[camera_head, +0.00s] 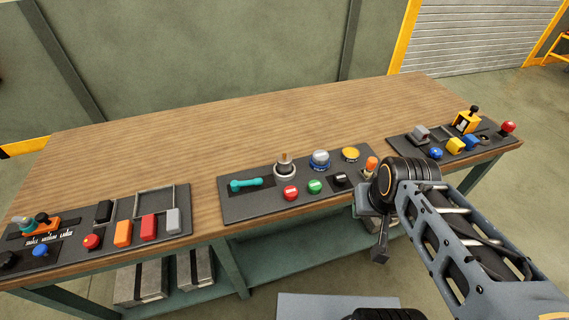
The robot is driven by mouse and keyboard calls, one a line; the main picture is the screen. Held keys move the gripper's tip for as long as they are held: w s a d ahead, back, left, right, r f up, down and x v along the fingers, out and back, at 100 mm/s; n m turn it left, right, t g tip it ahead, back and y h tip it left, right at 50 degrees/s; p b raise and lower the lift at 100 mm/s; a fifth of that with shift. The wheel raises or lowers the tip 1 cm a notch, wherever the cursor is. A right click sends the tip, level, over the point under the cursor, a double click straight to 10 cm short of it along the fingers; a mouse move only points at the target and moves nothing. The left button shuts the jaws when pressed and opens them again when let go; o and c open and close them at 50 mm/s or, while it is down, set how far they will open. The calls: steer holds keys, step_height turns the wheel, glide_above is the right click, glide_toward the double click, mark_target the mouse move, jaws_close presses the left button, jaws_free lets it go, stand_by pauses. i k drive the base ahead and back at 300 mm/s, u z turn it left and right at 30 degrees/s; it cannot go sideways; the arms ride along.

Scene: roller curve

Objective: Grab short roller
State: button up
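I cannot make out a short roller in the head view. My gripper (379,245) is at the front edge of the workbench, right of the middle panel, pointing down. Its dark finger part shows below my black wrist joint. My own arm and wrist hide much of it, so I cannot see its opening or anything between the fingers.
A wooden workbench (270,128) carries a left panel (185,195), a middle panel (235,208) and a right panel (470,152), with knobs, buttons and levers. Grey box-like items (140,283) stand on the lower shelf (285,259). The bench's back half is clear.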

mark_target(283, 161)
steer(key=u, duration=4.25)
steer(key=k, duration=1.05)
steer(key=z, duration=1.05)
steer(key=i, duration=0.5)
steer(key=z, duration=0.1)
